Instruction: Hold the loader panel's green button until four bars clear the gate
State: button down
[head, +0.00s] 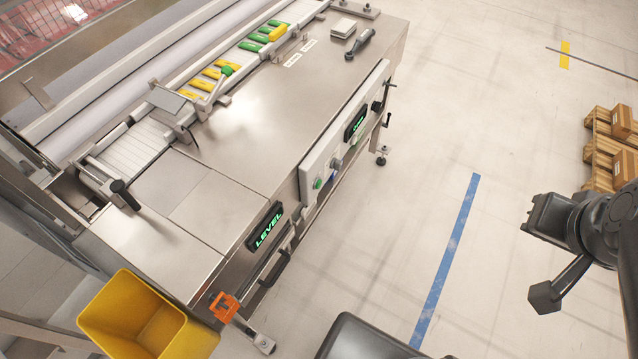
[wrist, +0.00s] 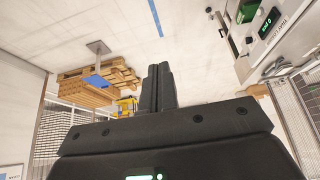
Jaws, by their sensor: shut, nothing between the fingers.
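The loader panel (head: 335,150) is a pale plate on the machine's side in the head view. Its green button (head: 318,183) is at the lower left end, with other knobs beside it and a small lit display (head: 355,123) too small to read. Yellow bars (head: 206,80) and green bars (head: 258,38) lie in a lane on the machine top. I cannot tell which fitting is the gate. My gripper (wrist: 159,85) is shut and empty, its two fingers together in the wrist view. My arm is at the right of the head view, well apart from the panel.
A LEVEL display (head: 265,227) and dark handle (head: 275,268) are on the machine's near side. A yellow bin (head: 140,315) stands at the near corner. Pallets with boxes (head: 612,150) are at the right. The floor with the blue line (head: 446,260) is clear between.

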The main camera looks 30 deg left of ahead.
aim_at(319, 184)
jog(key=shift+w, duration=0.1)
jog(key=w+a+f+t, duration=0.1)
jog(key=w+a+f, duration=0.25)
jog(key=w, duration=0.35)
jog(key=w+a+f+t, duration=0.15)
jog(key=w+f, duration=0.25)
jog(key=w, duration=0.4)
jog(key=w+a+f+n+y, duration=0.1)
jog(key=w+a+f+y, duration=0.2)
jog(key=w+a+f, duration=0.55)
jog(key=s+a+f+t+y, duration=0.2)
jog(key=s+a+f+y, duration=0.15)
jog(key=a+f, duration=0.85)
jog(key=s+a+f+m+y, duration=0.3)
jog(key=s+a+f+y, duration=0.1)
jog(key=s+f, duration=0.4)
jog(key=shift+a+f+m, duration=0.3)
jog(key=shift+a+f, duration=0.3)
jog(key=shift+f, duration=0.3)
jog(key=shift+a+t+y, duration=0.1)
jog(key=shift+t+y, duration=0.15)
jog(key=a, duration=0.8)
jog(key=shift+a, duration=0.3)
